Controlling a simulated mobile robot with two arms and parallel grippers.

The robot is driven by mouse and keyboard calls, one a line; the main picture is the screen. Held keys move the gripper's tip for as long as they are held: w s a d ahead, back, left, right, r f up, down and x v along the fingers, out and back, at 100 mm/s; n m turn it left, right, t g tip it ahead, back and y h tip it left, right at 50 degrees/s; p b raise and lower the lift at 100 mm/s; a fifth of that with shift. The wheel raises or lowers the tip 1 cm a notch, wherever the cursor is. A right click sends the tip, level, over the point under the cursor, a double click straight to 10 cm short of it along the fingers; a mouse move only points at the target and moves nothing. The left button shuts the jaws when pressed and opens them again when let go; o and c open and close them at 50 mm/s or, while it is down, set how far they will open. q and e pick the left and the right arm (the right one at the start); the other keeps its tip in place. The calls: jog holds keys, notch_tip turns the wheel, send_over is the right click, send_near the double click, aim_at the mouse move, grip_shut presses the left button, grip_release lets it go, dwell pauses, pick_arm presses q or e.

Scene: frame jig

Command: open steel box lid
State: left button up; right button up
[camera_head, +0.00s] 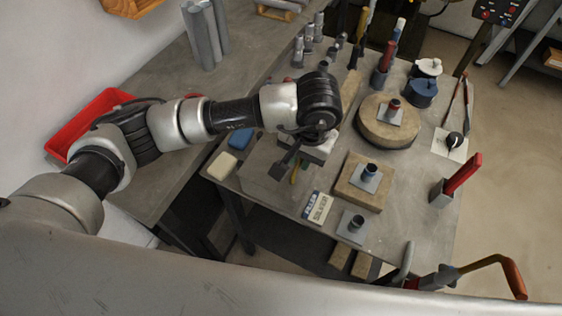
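My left arm reaches in from the left, and its gripper (287,166) points down over the left part of the worktable. Under and beside it is a grey, flat-sided metal shape (258,178) that looks like the steel box. The wrist and fingers cover much of it, so I cannot make out its lid edge or whether the lid is up. The fingers look close to the metal; contact and finger gap are unclear. My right gripper is not in view.
On the worktable (410,215) stand a round wooden block (376,133), a square wooden block (352,190), a solvent label box (318,208) and a red-handled tool in a holder (463,172). A blue block (240,139) and a cream block (222,166) lie left. A red tray (92,112) is farther left.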

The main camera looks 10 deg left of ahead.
pick_arm(q)
grip_shut()
jog(key=shift+w+a+r+p, duration=0.1)
jog(key=shift+a+r+p, duration=0.1)
jog(key=shift+r, duration=0.35)
jog(key=shift+w+a+r+p, duration=0.1)
jog(key=shift+a+r+p, duration=0.1)
jog(key=shift+r, duration=0.3)
jog(key=shift+a+r, duration=0.1)
jog(key=shift+r, duration=0.05)
jog(key=shift+w+a+r, duration=0.1)
jog(key=shift+a+r, duration=0.25)
jog(key=shift+r, duration=0.2)
jog(key=shift+w+a+r, duration=0.1)
jog(key=shift+a+r, duration=0.2)
jog(key=shift+r, duration=0.2)
jog(key=shift+a+r, duration=0.1)
